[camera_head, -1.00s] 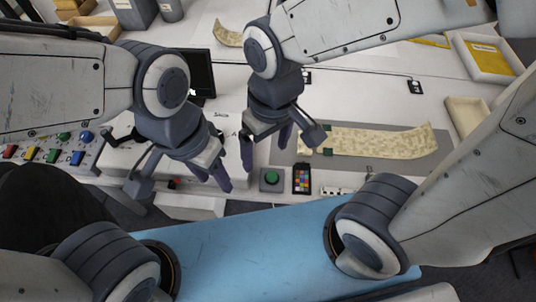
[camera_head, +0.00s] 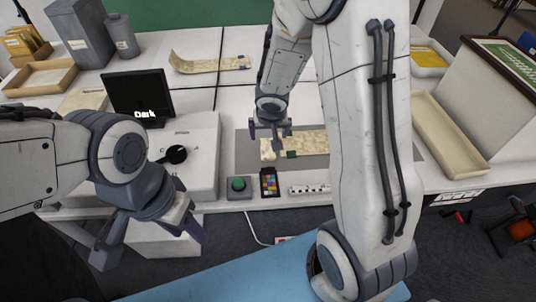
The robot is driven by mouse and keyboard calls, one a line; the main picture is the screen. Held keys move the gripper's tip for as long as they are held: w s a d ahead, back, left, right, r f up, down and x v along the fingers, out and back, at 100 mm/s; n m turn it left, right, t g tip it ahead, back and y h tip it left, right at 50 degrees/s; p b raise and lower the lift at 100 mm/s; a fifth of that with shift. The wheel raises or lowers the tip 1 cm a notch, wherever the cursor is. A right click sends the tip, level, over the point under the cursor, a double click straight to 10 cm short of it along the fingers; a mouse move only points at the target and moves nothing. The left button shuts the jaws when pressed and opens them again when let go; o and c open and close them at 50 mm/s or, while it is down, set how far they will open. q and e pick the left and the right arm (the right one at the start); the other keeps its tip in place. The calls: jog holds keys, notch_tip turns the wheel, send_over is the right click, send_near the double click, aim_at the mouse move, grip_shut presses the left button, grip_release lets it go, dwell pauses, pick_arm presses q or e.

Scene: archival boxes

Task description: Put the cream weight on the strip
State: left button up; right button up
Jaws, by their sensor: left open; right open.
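The main strip (camera_head: 312,141), a mottled cream-yellow band, lies on a grey mat (camera_head: 246,160) at the table's front. A small dark green piece (camera_head: 291,154) sits at its near edge. My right arm hides the strip's right part. My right gripper (camera_head: 271,137) is open and appears empty, pointing down above the strip's left end. My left gripper (camera_head: 190,228) is open, low in front of the table at the left, away from the strip.
A second strip (camera_head: 200,66) lies farther back. A white machine (camera_head: 190,140) and a monitor reading "Dark" (camera_head: 138,95) stand left. A green button (camera_head: 238,185), colour card (camera_head: 269,180) and white ruler (camera_head: 310,190) line the front edge. A long tray (camera_head: 455,147) is at right.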

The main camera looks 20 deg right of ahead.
jog(key=b, duration=0.2)
send_over(268, 147)
jog(key=s+a, duration=0.1)
jog(key=s, duration=0.1)
notch_tip(268, 147, down, 4)
jog(key=shift+f, duration=0.25)
jog(key=b+x, duration=0.2)
jog(key=x, duration=0.1)
jog(key=b+x, duration=0.1)
jog(key=shift+s+d+f, duration=0.1)
jog(key=shift+s+f, duration=0.1)
jog(key=shift+f, duration=0.05)
jog(key=shift+w+d+f, duration=0.1)
jog(key=shift+w+f, duration=0.2)
jog(key=shift+f, duration=0.05)
jog(key=shift+f, duration=0.1)
grip_shut()
